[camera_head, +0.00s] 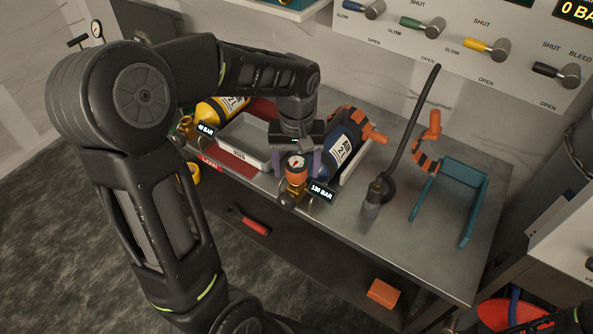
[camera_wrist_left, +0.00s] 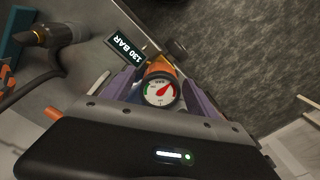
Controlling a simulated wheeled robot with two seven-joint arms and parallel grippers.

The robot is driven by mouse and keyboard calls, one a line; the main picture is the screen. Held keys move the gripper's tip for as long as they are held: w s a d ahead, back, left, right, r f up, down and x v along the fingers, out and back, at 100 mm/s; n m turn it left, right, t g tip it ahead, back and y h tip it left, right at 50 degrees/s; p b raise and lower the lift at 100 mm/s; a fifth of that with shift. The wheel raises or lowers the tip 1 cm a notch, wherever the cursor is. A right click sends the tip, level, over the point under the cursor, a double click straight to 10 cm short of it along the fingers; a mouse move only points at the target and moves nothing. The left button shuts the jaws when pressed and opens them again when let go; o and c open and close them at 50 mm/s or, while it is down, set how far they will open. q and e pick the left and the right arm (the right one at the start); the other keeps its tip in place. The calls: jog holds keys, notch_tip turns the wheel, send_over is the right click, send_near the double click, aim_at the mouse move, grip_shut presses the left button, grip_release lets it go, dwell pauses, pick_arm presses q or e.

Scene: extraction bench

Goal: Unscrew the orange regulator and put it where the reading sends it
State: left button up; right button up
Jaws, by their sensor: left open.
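The orange regulator (camera_head: 296,172), with a round red-needled gauge, sits at the near end of the blue cylinder (camera_head: 335,158) on the bench. A small display beside it reads 130 BAR (camera_head: 321,191). My left gripper (camera_head: 298,163) is over the regulator with its purple fingers on either side of it, open. In the left wrist view the regulator (camera_wrist_left: 160,88) lies between the two fingers; whether they touch it is unclear. The regulator's threaded joint is mostly hidden.
A pale tray (camera_head: 240,156) and a red mat (camera_head: 224,171) lie left of the blue cylinder. A yellow cylinder (camera_head: 216,108) with a 40 BAR display (camera_head: 206,130) is behind. Bare bench (camera_head: 420,237) lies front right.

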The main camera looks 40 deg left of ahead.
pick_arm(q)
jog(key=m+p, duration=0.1)
jog(key=m, duration=0.5)
jog(key=shift+m, duration=0.4)
jog(key=m+p, duration=0.1)
jog(key=m, duration=0.6)
jog(key=m+p, duration=0.1)
jog(key=m, duration=0.3)
jog(key=shift+r, duration=0.1)
jog(key=m+p, duration=0.1)
jog(key=m, duration=0.2)
jog(key=m+p, duration=0.1)
jog(key=m, duration=0.3)
jog(key=shift+m+p, duration=0.3)
jog(key=shift+p, duration=0.05)
jog(key=shift+m, duration=1.1)
